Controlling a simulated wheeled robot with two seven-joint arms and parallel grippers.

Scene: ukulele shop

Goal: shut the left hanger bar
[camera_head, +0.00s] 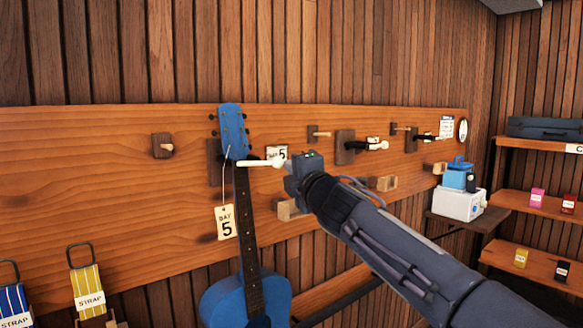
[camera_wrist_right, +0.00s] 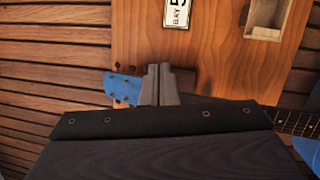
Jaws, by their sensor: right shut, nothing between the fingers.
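A blue ukulele (camera_head: 246,297) hangs on the wall board with its headstock (camera_head: 232,128) up. A pale hanger bar (camera_head: 258,163) with a round end lies across the front of its neck, at the left dark hanger block (camera_head: 214,160). My right gripper (camera_head: 293,166) is at the bar's right end; its fingers are mostly hidden there, so contact cannot be told. In the right wrist view the fingers (camera_wrist_right: 157,84) are shut and empty, beside the blue headstock (camera_wrist_right: 120,88). The bar is not clear in that view. My left gripper is not in view.
Further right are another hanger block (camera_head: 345,147) with a pale-ended bar (camera_head: 376,146) and wooden pegs. A white box with a blue top (camera_head: 459,204) stands at the right. Strap packs (camera_head: 87,288) hang lower left.

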